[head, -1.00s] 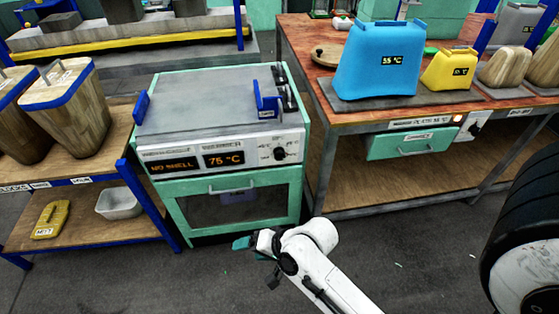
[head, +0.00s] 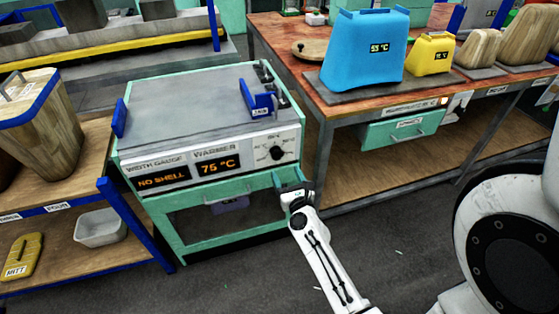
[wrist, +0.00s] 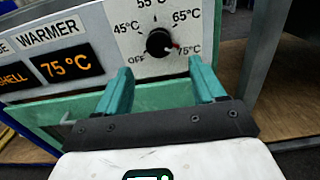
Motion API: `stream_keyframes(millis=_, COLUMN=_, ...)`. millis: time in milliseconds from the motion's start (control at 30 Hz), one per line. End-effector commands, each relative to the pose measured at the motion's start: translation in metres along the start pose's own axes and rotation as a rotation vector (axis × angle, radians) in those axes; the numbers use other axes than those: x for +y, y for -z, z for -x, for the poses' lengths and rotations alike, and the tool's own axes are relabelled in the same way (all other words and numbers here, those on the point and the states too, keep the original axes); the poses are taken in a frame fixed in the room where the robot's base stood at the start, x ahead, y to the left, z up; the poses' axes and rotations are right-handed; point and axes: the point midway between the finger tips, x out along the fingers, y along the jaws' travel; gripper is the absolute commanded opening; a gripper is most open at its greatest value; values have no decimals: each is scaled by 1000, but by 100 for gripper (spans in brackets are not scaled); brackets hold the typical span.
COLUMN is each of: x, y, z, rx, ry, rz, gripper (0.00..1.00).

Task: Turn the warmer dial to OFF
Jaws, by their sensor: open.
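The warmer dial (head: 277,153) is a black round knob on the white front panel of the green-framed warmer (head: 140,168). In the wrist view the dial (wrist: 159,43) has its red pointer turned toward the 75 °C mark; the OFF mark (wrist: 136,59) is at its lower left. The warmer display (wrist: 67,65) reads 75 °C. My gripper (wrist: 158,80) is open and empty, its two teal fingers apart, just below and in front of the dial, not visibly touching it. In the head view my gripper (head: 287,180) is below the panel's right end.
The width gauge display (head: 163,180) reads NO SHELL. A wooden bench (head: 290,62) with a blue shell (head: 365,50) and a yellow shell (head: 430,54) stands at right. A shelf (head: 85,150) stands at left. Dark floor (head: 390,240) is open at front right.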

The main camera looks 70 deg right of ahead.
Motion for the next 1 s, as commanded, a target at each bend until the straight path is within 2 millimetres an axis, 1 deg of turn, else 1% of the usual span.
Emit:
stream_keyframes(millis=33, x=0, y=-2, z=-11, rx=-2, ry=-1, rz=1, gripper=69)
stream_keyframes(millis=200, x=0, y=-1, z=-41, rx=-1, ry=-1, rz=1, gripper=69)
stream_keyframes(millis=400, x=1, y=0, z=-65, rx=0, ry=-2, rz=2, gripper=69)
stream_keyframes(millis=600, x=1, y=0, z=-74, rx=1, ry=-3, rz=3, gripper=69)
stream_keyframes(millis=833, x=1, y=0, z=-74, rx=1, ry=-3, rz=3, gripper=69)
stream_keyframes(millis=867, x=1, y=0, z=-74, rx=1, ry=-3, rz=3, gripper=68)
stream_keyframes(millis=1000, x=1, y=0, z=-74, rx=1, ry=-3, rz=3, gripper=55)
